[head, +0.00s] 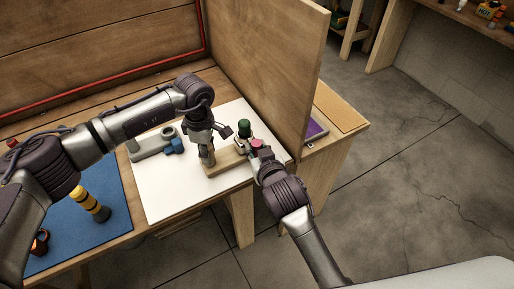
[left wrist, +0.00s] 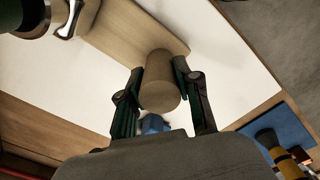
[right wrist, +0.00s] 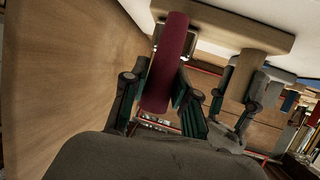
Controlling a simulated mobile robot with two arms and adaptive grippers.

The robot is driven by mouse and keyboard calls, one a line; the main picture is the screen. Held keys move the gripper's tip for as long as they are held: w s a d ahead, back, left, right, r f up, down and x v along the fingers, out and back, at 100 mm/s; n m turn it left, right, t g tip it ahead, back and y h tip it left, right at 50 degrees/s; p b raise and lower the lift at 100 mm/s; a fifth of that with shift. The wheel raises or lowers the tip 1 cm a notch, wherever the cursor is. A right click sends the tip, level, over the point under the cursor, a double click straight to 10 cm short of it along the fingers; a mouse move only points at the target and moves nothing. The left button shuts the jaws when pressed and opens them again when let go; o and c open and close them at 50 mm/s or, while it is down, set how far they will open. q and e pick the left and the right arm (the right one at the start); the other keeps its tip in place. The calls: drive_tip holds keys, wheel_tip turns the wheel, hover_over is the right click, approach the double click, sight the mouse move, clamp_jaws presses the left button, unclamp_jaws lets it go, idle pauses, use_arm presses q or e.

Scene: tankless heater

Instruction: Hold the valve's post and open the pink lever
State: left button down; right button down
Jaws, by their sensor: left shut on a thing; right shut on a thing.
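The valve stands on a wooden base (head: 222,167) on the white sheet. My left gripper (head: 207,158) reaches down over the base's left end. In the left wrist view its fingers (left wrist: 160,90) are shut on the sides of the round tan post (left wrist: 160,82). The pink lever (right wrist: 167,62) runs between the fingers of my right gripper (right wrist: 165,95), which is shut on it. In the head view the pink lever (head: 257,143) shows just beyond the right gripper (head: 262,154). The valve's green cylinder (head: 244,129) stands behind the lever.
A wooden panel (head: 290,75) rises close at the right of the valve. A grey part (head: 150,145) and a blue part (head: 174,147) lie to the left on the white sheet (head: 165,195). A yellow-and-black cylinder (head: 93,205) is on the blue mat (head: 100,235).

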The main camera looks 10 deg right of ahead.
drive_tip(key=c, duration=0.9)
unclamp_jaws()
drive_tip(key=shift+o, duration=0.2)
drive_tip(key=v, duration=1.2)
